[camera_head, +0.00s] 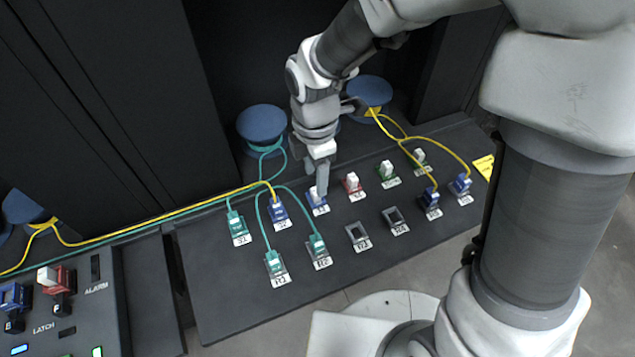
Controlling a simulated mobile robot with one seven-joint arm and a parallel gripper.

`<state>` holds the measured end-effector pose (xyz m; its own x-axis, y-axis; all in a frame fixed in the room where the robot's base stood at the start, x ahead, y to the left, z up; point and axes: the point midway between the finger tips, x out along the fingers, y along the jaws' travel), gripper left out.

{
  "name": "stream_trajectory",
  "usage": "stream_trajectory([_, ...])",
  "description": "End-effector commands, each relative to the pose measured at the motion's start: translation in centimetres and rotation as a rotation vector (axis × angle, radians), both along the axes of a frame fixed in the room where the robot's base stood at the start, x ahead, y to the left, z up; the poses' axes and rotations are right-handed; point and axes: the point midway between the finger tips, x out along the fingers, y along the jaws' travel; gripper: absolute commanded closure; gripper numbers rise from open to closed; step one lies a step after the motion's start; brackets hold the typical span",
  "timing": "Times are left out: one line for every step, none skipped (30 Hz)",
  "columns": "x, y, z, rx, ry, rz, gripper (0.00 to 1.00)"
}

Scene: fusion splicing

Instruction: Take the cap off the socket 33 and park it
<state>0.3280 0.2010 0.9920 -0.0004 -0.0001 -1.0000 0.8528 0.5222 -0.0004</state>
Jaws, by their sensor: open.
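Socket 33 appears to be the blue socket (317,207) in the back row of the dark panel, third from the left; its small label is hard to read. A white cap (312,192) stands in it. My gripper (319,187) points down right at this cap, and one finger covers part of its right side. The jaws are open; whether they straddle or touch the cap cannot be told.
To the left, teal and yellow cables run into plugs (281,212). To the right are a red socket (352,185) and green sockets (389,173) with white caps. Two empty grey sockets (357,235) sit in front. Blue round spools (262,122) stand behind.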

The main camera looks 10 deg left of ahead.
Motion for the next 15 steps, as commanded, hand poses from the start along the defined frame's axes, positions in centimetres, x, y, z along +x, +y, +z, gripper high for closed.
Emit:
stream_trajectory([0.0, 0.0, -1.5, -0.001, 0.001, 0.001, 0.43])
stream_trajectory([0.0, 0.0, -1.9, -0.001, 0.001, 0.001, 0.43])
stream_trajectory([0.0, 0.0, -2.5, -0.001, 0.002, 0.000, 0.43])
stream_trajectory([0.0, 0.0, -2.9, -0.001, 0.001, 0.000, 0.43])
stream_trajectory([0.0, 0.0, -3.3, -0.001, 0.001, 0.000, 0.43])
stream_trajectory([0.0, 0.0, -3.7, 0.000, 0.000, 0.000, 0.43])
stream_trajectory([0.0, 0.0, -4.0, 0.000, 0.000, 0.000, 0.43])
stream_trajectory([0.0, 0.0, -4.3, 0.000, 0.000, 0.000, 0.43])
stream_trajectory([0.0, 0.0, -4.5, 0.000, 0.000, 0.000, 0.43])
stream_trajectory([0.0, 0.0, -4.7, 0.000, 0.000, 0.000, 0.43])
stream_trajectory([0.0, 0.0, -4.8, 0.000, 0.000, 0.000, 0.43])
stream_trajectory([0.0, 0.0, -4.9, 0.000, 0.000, 0.000, 0.43])
stream_trajectory([0.0, 0.0, -4.9, 0.000, 0.000, 0.000, 0.43])
stream_trajectory([0.0, 0.0, -4.9, 0.000, 0.000, 0.000, 0.43])
stream_trajectory([0.0, 0.0, -4.9, 0.000, 0.000, 0.000, 0.43])
